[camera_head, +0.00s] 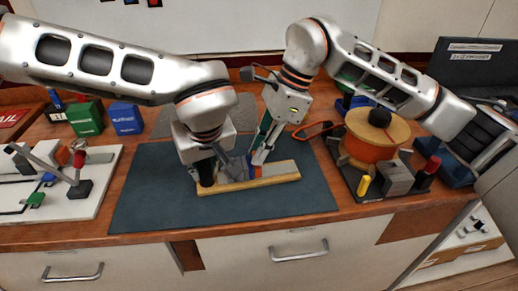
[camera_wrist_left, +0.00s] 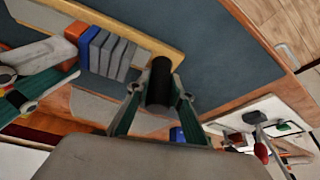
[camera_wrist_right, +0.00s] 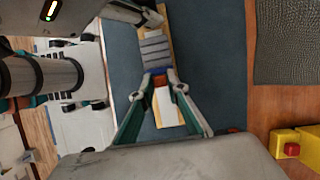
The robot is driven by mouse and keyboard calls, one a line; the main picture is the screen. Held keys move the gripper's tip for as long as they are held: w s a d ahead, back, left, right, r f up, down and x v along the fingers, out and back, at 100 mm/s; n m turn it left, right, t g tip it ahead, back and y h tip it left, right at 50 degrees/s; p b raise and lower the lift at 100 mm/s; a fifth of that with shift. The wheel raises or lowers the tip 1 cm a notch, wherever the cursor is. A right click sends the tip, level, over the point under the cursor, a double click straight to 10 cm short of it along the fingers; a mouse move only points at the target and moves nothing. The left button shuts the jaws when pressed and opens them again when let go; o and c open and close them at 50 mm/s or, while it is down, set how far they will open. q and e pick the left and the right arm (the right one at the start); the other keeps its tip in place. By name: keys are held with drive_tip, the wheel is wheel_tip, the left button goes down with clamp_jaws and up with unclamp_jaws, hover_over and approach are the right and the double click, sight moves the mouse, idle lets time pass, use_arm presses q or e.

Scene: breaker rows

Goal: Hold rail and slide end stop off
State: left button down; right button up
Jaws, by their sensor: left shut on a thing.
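The rail assembly is a long pale wooden base (camera_head: 280,178) on the dark mat, with several grey breakers (camera_wrist_left: 112,58), a blue block (camera_wrist_left: 89,42) and an orange end stop (camera_wrist_left: 75,32) side by side along it. My left gripper (camera_head: 206,172) is shut on an upright black cylindrical handle (camera_wrist_left: 161,82) at the left end of the base. My right gripper (camera_head: 260,160) is open, its fingers around the orange end stop, which also shows in the right wrist view (camera_wrist_right: 159,83). A pale strip (camera_wrist_right: 168,106) shows beyond it between the fingers. Contact with the stop is unclear.
An orange spool (camera_head: 372,145) on a dark stand is at right, with a yellow peg (camera_head: 363,185) before it. A white board with small parts (camera_head: 85,205) is at left. Green (camera_head: 84,118) and blue boxes (camera_head: 125,118) stand behind. The mat's front (camera_head: 250,212) is clear.

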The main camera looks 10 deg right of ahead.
drive_tip(key=shift+w+d, duration=0.2)
drive_tip(key=shift+d, duration=1.5)
drive_tip(key=shift+w+d, duration=0.15)
drive_tip(key=shift+d, duration=1.5)
clamp_jaws()
use_arm(q)
drive_tip(key=shift+a, duration=0.1)
use_arm(e)
drive_tip(key=o, duration=0.9)
unclamp_jaws()
drive_tip(key=shift+a, duration=0.1)
drive_tip(key=shift+r, duration=0.1)
